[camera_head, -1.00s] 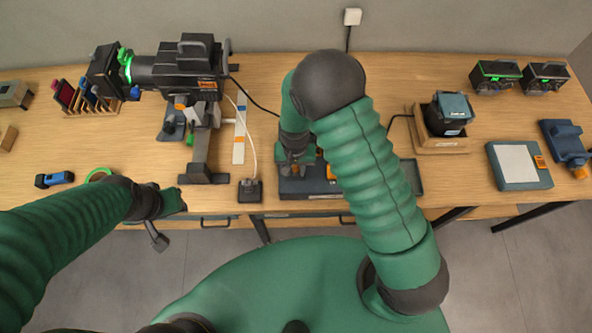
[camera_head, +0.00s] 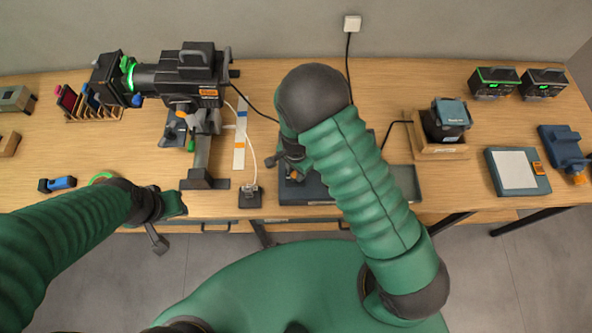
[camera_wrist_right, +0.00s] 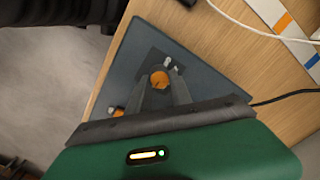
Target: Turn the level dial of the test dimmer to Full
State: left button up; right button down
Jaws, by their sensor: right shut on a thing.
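The test dimmer, a dark blue-grey box (camera_head: 318,192), lies at the table's front edge, partly hidden under my right arm; its top face also shows in the right wrist view (camera_wrist_right: 208,76). My right gripper (camera_head: 290,168) points down over it. In the right wrist view, the fingers of the gripper (camera_wrist_right: 161,88) are closed around an orange-topped dial (camera_wrist_right: 159,80). The dial's scale and pointer are too small or hidden to read. My left gripper (camera_head: 172,204) hangs at the table's front edge, apart from the dimmer; its jaws are unclear.
A spotlight (camera_head: 185,75) on a stand is at the left. A small grey box with a white cable (camera_head: 250,196) sits left of the dimmer. A cased device (camera_head: 446,118) on a wooden base, a flat panel (camera_head: 517,170) and two green-lit boxes (camera_head: 494,84) are to the right.

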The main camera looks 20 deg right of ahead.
aim_at(294, 173)
jog(key=shift+s+a+f, duration=0.1)
jog(key=shift+a+f, duration=0.05)
dwell(0.3)
jog(key=c, duration=1.4)
grip_release()
jog(key=shift+o, duration=1.1)
jog(key=shift+w+a, duration=0.1)
jog(key=shift+w, duration=0.1)
notch_tip(294, 173, up, 17)
jog(key=shift+w+f+b, duration=0.1)
jog(key=shift+f+b, duration=0.05)
jog(key=shift+b, duration=0.65)
